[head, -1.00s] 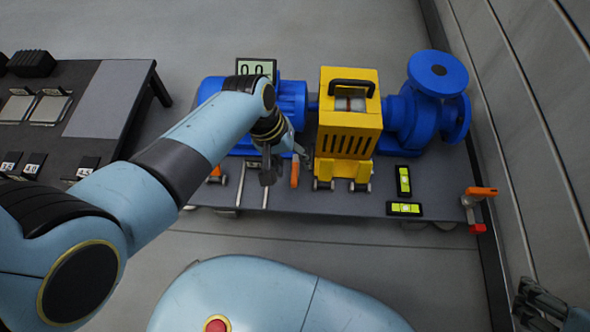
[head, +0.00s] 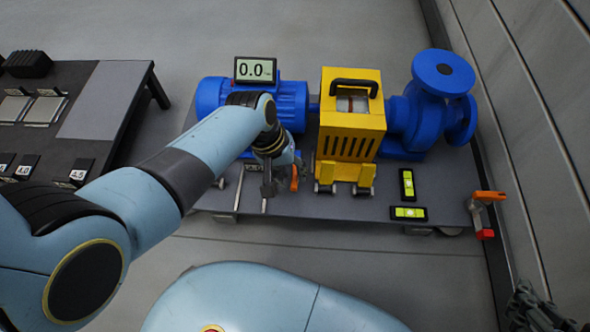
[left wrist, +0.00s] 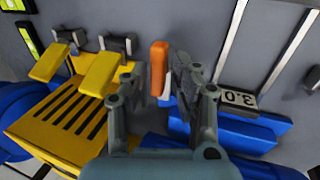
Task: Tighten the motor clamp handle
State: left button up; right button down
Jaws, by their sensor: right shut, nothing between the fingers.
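The orange clamp handle (head: 294,179) stands at the front of the skid, between the blue motor (head: 293,105) and the yellow coupling guard (head: 348,135). My left gripper (head: 281,181) is pointed down at it. In the left wrist view the orange handle (left wrist: 158,65) shows between the two spread fingers of my left gripper (left wrist: 158,85), with a gap on the right side. I cannot tell whether a finger touches it. My right gripper (head: 532,308) is shut and empty at the lower right, away from the skid.
A display reading 0.0 (head: 255,69) stands on the motor. Two green levels (head: 407,184) (head: 408,213) lie right of the guard. Another orange-handled clamp (head: 488,196) is at the skid's right corner. A dark table (head: 108,100) with plates and number tags stands left. A wall runs along the right.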

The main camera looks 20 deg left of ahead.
pick_arm(q)
grip_shut()
jog(key=shift+w+r+m+p, duration=0.1)
jog(key=shift+m+p, duration=0.2)
jog(key=shift+m, duration=0.2)
jog(key=shift+m+g, duration=0.4)
jog(key=shift+m, duration=0.2)
jog(key=shift+a+f+m, duration=0.1)
jog(key=shift+f+m, duration=0.1)
jog(key=shift+m, duration=0.2)
jog(key=shift+s, duration=0.2)
